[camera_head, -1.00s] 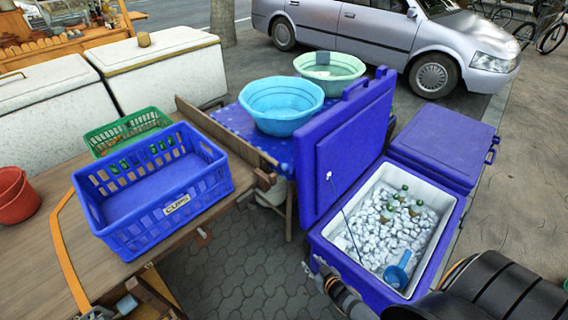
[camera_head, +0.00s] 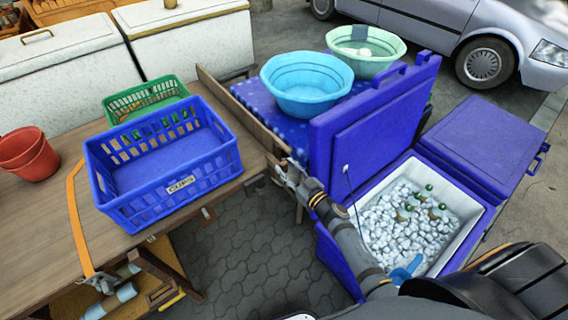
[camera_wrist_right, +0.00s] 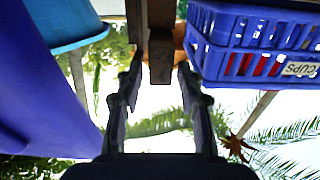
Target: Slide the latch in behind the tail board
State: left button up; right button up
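The tail board (camera_head: 236,112) is a long wooden board standing on edge across the right end of the wooden table. The latch (camera_wrist_right: 160,58) looks like a small wooden block at the near end of that board; in the head view my right gripper partly hides it. My right gripper (camera_head: 284,170) reaches up to it from the lower right. In the wrist view my right gripper (camera_wrist_right: 158,82) has its fingers apart, one each side of the block's end, with gaps visible. I cannot tell whether the latch is behind the board. My left gripper is not in view.
A blue crate (camera_head: 165,194) and a green basket (camera_head: 147,97) stand on the table (camera_head: 40,215). A blue cooler's raised lid (camera_head: 375,115) stands close beside my right arm, with ice in its box. Basins (camera_head: 306,84) sit behind the board. A red bucket (camera_head: 29,154) is at left.

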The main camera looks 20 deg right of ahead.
jog(key=shift+x, duration=1.05)
grip_shut()
